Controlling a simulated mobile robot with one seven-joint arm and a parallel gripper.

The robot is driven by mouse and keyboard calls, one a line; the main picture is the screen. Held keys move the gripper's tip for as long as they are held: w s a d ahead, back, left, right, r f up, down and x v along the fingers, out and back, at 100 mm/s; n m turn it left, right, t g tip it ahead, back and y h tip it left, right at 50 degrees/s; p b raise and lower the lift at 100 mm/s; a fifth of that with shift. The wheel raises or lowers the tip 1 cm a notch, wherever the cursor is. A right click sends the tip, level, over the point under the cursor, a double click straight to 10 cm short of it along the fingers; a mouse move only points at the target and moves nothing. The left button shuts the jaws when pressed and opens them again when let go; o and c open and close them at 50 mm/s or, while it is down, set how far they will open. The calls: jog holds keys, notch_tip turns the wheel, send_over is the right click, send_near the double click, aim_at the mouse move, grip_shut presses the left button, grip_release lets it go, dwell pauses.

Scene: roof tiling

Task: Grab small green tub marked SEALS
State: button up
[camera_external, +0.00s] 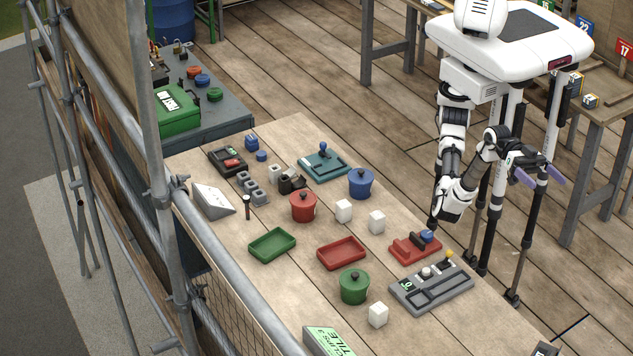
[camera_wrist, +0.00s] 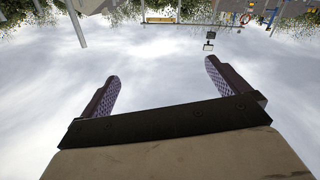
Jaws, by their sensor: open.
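A green lidded pot (camera_external: 354,287) stands on the near part of the long wooden table. A smaller green tub (camera_external: 215,95) sits on the grey bench at the back left, beside similar red and blue ones. I cannot read SEALS on either. My gripper (camera_external: 540,174) is open and empty, with purple fingers, at the right of the view beyond the table's right edge, far from both green containers. In the wrist view its two fingers (camera_wrist: 161,72) are spread apart, with only bright sky between them and no tub in sight.
The wooden table also holds a red pot (camera_external: 303,207), a blue pot (camera_external: 361,183), a green tray (camera_external: 272,245), a red tray (camera_external: 341,253), white cubes (camera_external: 377,222) and a grey panel (camera_external: 431,287). A green first-aid box (camera_external: 178,109) and scaffold poles (camera_external: 150,120) stand at left.

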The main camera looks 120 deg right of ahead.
jog(key=w+d+f+m+t+h, duration=0.1)
jog(key=w+d+f+m+h, duration=0.15)
jog(key=w+f, duration=0.45)
jog(key=w+d+f+m+t+h, duration=0.1)
jog(key=w+d+f+t+h, duration=0.15)
jog(key=w, duration=0.85)
jog(key=m+g+h, duration=0.3)
jog(key=m+h, duration=0.2)
jog(key=h, duration=0.5)
send_near(355, 273)
jog(key=x, duration=0.2)
jog(key=p+x, duration=0.1)
jog(key=x, duration=0.1)
jog(key=p+x, duration=0.1)
jog(key=x, duration=0.1)
jog(key=shift+w+d+f, duration=0.2)
jog(key=shift+d+f, duration=0.05)
jog(key=shift+f, duration=0.25)
jog(key=shift+a+p+x, duration=0.15)
jog(key=shift+p+x, duration=0.45)
jog(key=shift+x, duration=0.85)
jog(key=shift+a+p+x, duration=0.2)
jog(key=shift+p+x, duration=0.35)
jog(key=shift+x, duration=0.9)
jog(key=shift+s+r, duration=0.15)
jog(key=shift+s, duration=0.05)
jog(key=c, duration=1)
